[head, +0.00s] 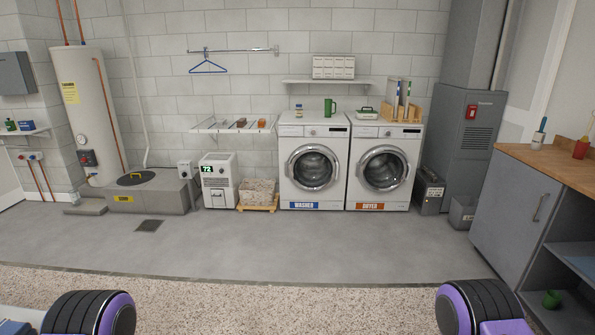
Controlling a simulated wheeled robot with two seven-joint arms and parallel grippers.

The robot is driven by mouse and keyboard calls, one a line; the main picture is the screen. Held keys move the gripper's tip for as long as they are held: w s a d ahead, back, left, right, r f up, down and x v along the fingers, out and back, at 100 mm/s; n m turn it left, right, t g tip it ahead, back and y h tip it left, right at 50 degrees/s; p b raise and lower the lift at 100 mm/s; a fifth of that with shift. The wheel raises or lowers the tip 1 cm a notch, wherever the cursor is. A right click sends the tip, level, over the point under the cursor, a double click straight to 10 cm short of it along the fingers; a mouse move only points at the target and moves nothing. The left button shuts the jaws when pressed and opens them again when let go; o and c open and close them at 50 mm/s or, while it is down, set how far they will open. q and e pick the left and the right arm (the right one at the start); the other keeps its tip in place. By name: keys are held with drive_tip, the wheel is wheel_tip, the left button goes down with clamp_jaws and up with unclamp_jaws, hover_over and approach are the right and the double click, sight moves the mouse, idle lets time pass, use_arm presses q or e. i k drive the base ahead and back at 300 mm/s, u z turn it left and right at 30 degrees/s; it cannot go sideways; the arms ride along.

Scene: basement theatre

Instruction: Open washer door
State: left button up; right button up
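The washer (300,135) is a white front-loader against the back wall, left of a matching dryer. A blue label (304,205) at its base reads WASHER. Its round washer door (312,167) has a chrome ring and dark glass and looks closed. Parts of my two arms show at the bottom left and bottom right corners, far from the washer. Neither gripper is in the picture, so what they hold cannot be seen.
The dryer (383,200) stands right beside the washer. A dehumidifier (219,183) and a stone block on a small pallet (258,207) stand to the left. A grey cabinet (513,215) with a wooden top is at the right. The concrete floor (300,250) ahead is clear.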

sight(290, 171)
drive_tip(key=z, duration=0.15)
drive_tip(key=i, duration=2.6)
drive_tip(key=z, duration=0.65)
drive_tip(key=i, duration=2.5)
drive_tip(key=z, duration=0.4)
